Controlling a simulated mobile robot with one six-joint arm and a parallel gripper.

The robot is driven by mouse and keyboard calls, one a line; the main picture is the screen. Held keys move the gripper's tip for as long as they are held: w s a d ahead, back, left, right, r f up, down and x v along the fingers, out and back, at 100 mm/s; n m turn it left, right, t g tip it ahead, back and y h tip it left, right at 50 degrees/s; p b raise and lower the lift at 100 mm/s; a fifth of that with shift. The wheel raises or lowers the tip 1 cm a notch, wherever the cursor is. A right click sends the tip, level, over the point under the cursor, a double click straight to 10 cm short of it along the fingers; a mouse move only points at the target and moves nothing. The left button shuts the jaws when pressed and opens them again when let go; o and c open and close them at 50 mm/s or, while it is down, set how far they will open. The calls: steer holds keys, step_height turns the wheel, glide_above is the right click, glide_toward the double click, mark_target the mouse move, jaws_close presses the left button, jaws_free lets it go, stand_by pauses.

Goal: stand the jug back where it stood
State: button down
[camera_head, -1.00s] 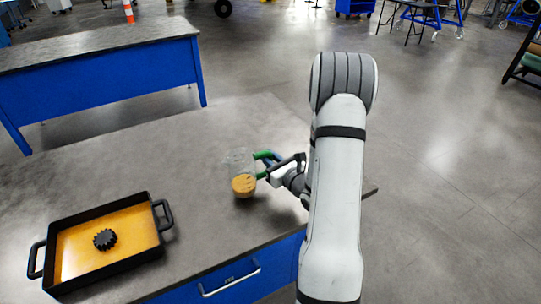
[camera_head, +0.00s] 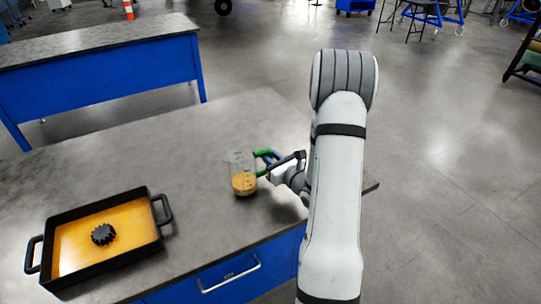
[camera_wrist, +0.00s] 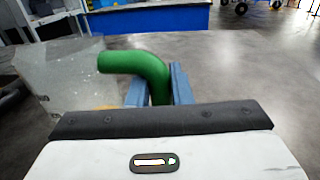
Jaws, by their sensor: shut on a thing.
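The jug (camera_head: 244,184) is a clear vessel with orange-yellow liquid in its lower part and a green handle. It is near the right part of the grey table in the head view. My gripper (camera_head: 268,164) is at its right side, shut on the green handle. In the wrist view the green handle (camera_wrist: 150,68) passes between the two blue fingers of my gripper (camera_wrist: 160,88), and the clear jug wall (camera_wrist: 75,75) shows at the left. The head view does not clearly show whether the jug's base touches the table.
A black tray (camera_head: 160,238) with orange liquid and a black gear (camera_head: 103,234) stands on the left of the grey table (camera_head: 190,160). The tabletop between tray and jug is clear. Another blue table (camera_head: 110,85) stands behind.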

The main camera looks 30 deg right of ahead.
steer(key=shift+f, duration=0.25)
steer(key=c, duration=1.2)
jaws_free()
steer(key=shift+c, duration=0.2)
steer(key=shift+o, duration=0.9)
steer(key=shift+s, duration=0.15)
steer(key=b+v, duration=0.2)
steer(key=v, duration=0.4)
steer(key=shift+s, duration=0.35)
